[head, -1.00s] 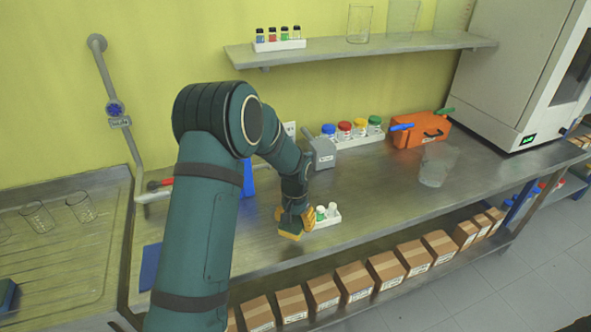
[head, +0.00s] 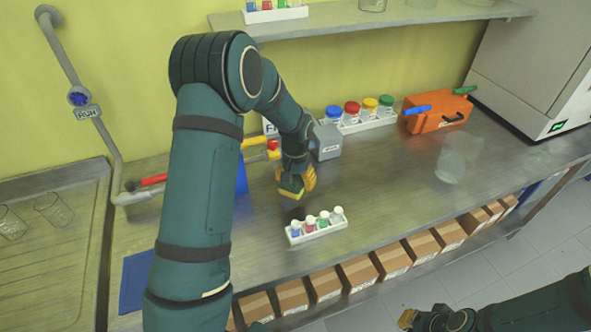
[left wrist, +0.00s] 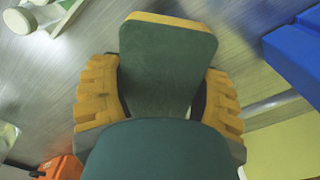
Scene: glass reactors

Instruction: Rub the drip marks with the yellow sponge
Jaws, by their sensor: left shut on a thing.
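The yellow sponge (head: 291,187), with a green scouring side, is in my left gripper (head: 296,182) in the head view. The gripper is shut on it, over the steel bench behind a small white vial rack. In the left wrist view the sponge (left wrist: 168,65) shows its green face and a yellow edge between the yellow fingers of my left gripper (left wrist: 160,95). I cannot tell whether the sponge touches the bench. I cannot make out drip marks clearly. My right gripper (head: 409,318) is at the bottom edge, partly cut off; its opening cannot be made out.
The vial rack (head: 316,231) stands in front of the sponge. A grey box (head: 326,143), a rack of coloured-lid bottles (head: 366,124) and an orange case (head: 437,115) stand behind. The bench between is clear.

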